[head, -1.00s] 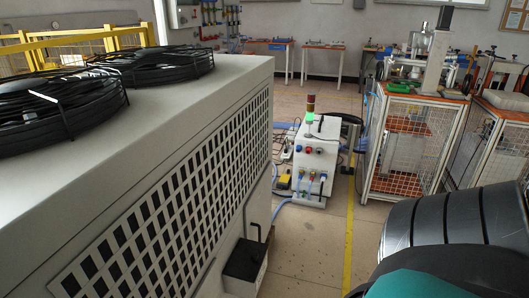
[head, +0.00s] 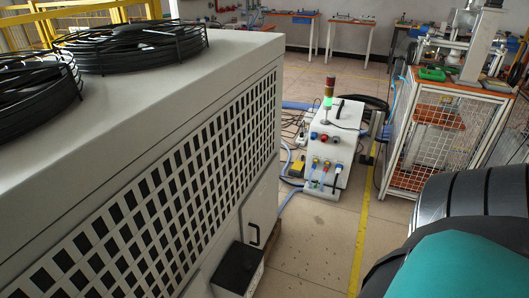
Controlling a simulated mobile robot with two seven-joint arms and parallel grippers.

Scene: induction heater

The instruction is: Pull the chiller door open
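The chiller (head: 190,95) is the large off-white unit that fills the left side of the head view, with a grille of dark square openings along its side. Below the grille, near its far end, is a plain panel (head: 262,206) with a black handle (head: 254,235), which looks like the door. It appears closed. Its lower part is partly hidden by a black-topped box on the chiller's side. Neither of my grippers is in view. Only a dark and teal part of my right arm shows at the lower right, apart from the chiller.
Two black fans (head: 130,45) sit on top of the chiller. A white machine (head: 328,150) with a lit green signal lamp stands beyond, with blue hoses and cables on the floor. The black-topped box (head: 239,267) juts from the chiller. Tiled floor (head: 318,235) right of it is clear.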

